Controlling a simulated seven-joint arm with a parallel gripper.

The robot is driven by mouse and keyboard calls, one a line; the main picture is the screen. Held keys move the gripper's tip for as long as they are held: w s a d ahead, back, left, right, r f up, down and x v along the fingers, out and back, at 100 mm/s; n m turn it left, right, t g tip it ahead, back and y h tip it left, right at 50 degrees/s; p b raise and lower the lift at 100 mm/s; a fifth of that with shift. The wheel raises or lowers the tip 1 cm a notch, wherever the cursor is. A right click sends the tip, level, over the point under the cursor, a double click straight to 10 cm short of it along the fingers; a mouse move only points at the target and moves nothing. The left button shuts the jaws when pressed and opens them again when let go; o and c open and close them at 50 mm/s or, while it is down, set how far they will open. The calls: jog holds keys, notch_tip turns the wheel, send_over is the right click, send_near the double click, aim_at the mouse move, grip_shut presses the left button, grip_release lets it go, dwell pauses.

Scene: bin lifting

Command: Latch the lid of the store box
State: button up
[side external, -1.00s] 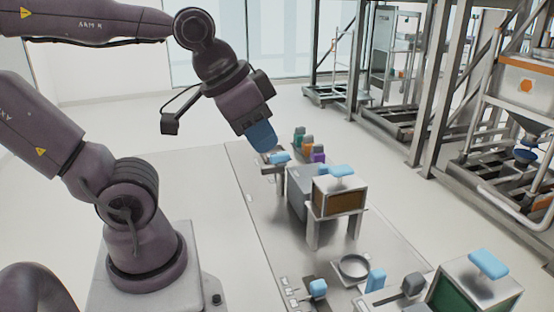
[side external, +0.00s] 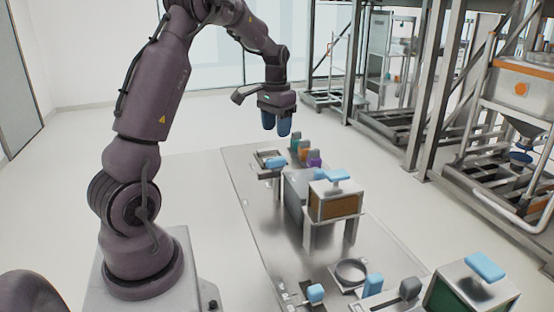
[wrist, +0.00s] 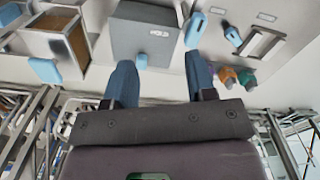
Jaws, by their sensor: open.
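A grey box (side external: 296,192) stands near the middle of the bench in the side view, partly behind a box with a brown window (side external: 335,204). I take the grey box to be the store box, but cannot be sure. My gripper (side external: 276,129) is open and empty, pointing down above the far part of the bench, apart from everything.
Teal, orange and purple pieces (side external: 306,152) stand at the far right of the bench. A small frame with a blue handle (side external: 276,163) is at the far end. A round pan (side external: 351,272) and a green-fronted box (side external: 466,295) are nearer. The bench's front-left stretch is clear.

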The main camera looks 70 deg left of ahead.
jog(key=m, duration=0.2)
send_over(277, 158)
jog(key=s, duration=0.1)
notch_tip(277, 158, down, 2)
jog(key=w+r+m, duration=0.1)
jog(key=m, duration=0.1)
notch_tip(277, 158, down, 12)
jog(key=shift+a+f, duration=0.1)
jog(key=c, duration=0.9)
